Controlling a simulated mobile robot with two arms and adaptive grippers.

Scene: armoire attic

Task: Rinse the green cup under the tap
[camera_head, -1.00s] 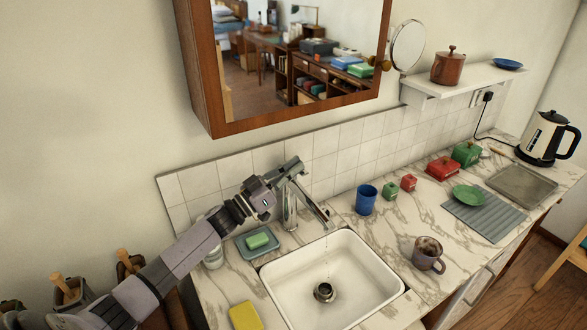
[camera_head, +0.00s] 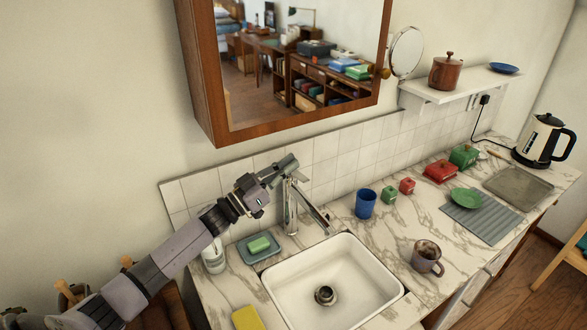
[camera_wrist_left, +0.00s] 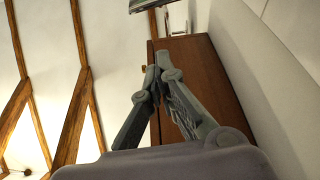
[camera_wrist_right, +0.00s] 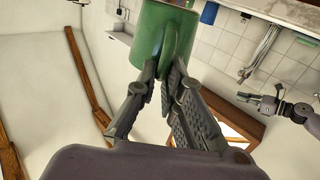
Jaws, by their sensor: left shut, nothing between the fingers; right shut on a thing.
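The green cup (camera_wrist_right: 150,35) shows only in the right wrist view, where my right gripper (camera_wrist_right: 160,75) is shut on its handle. The cup is away from the tap (camera_wrist_right: 262,45), which is further back there. The head view does not show the cup. In the head view, the chrome tap (camera_head: 291,210) stands behind the white sink (camera_head: 335,285), its spout over the basin. No clear stream shows. My left gripper (camera_head: 290,163) is at the top of the tap; I cannot tell whether they touch. In the left wrist view its fingers (camera_wrist_left: 155,75) are shut and empty.
A green soap in a dish (camera_head: 262,256) lies left of the tap and a yellow sponge (camera_head: 247,318) at front left. A blue cup (camera_head: 366,203) and a brown mug (camera_head: 426,258) stand right of the sink. A cabinet (camera_head: 205,85) hangs above.

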